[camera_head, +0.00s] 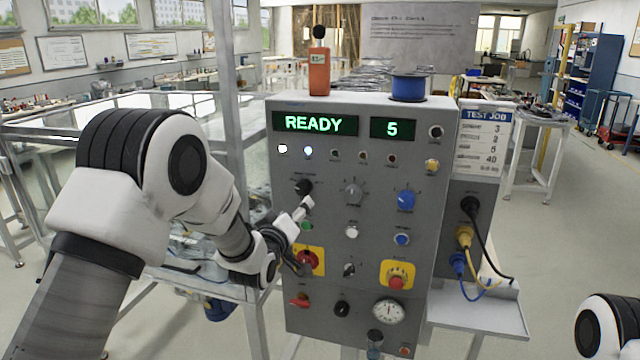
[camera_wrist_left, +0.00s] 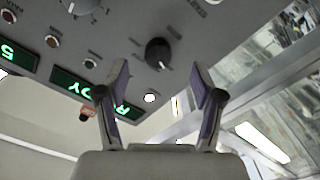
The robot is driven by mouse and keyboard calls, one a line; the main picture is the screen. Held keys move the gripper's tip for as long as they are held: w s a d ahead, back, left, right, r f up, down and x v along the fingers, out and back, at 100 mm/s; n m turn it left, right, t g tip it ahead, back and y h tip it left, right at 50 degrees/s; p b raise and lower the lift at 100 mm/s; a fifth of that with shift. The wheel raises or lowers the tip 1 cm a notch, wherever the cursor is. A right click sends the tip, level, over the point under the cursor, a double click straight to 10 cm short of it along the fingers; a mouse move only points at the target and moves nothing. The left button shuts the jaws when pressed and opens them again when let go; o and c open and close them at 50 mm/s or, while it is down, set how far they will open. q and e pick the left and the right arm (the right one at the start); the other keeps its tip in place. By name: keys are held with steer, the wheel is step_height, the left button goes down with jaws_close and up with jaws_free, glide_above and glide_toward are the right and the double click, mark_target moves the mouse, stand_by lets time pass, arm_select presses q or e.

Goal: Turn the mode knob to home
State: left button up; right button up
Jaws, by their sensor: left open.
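The grey control panel (camera_head: 330,230) stands upright in front of me. A black knob (camera_head: 303,187) sits at its upper left, under the indicator lights; its label is too small to read, so I cannot confirm it is the mode knob. My left gripper (camera_head: 305,207) is close to this knob, just below it in the head view. In the left wrist view the black knob (camera_wrist_left: 158,54) lies ahead between the two open fingertips of the gripper (camera_wrist_left: 160,75), apart from both. The fingers hold nothing. My right gripper is not in view.
Nearby on the panel are a grey knob (camera_head: 354,192), a blue knob (camera_head: 405,201), a green button (camera_head: 306,225) and a red switch on a yellow plate (camera_head: 310,261). The display (camera_head: 315,123) reads READY, another (camera_head: 393,128) reads 5. A metal frame post (camera_head: 226,100) stands left.

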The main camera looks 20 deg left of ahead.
mark_target(301, 190)
arm_select(q)
steer(key=w+p, duration=0.1)
steer(key=w, duration=0.1)
steer(key=w+r+p, duration=0.1)
steer(key=w, duration=0.2)
steer(key=w+p, duration=0.1)
steer(key=w, duration=0.1)
steer(key=shift+w+a+r, duration=0.25)
steer(key=shift+w+r, duration=0.1)
steer(key=shift+r, duration=0.05)
steer(key=shift+w+a+f, duration=0.1)
steer(key=shift+w+a, duration=0.1)
steer(key=shift+a, duration=0.15)
steer(key=shift+d, duration=0.2)
steer(key=c, duration=0.9)
steer(key=shift+c, duration=1.2)
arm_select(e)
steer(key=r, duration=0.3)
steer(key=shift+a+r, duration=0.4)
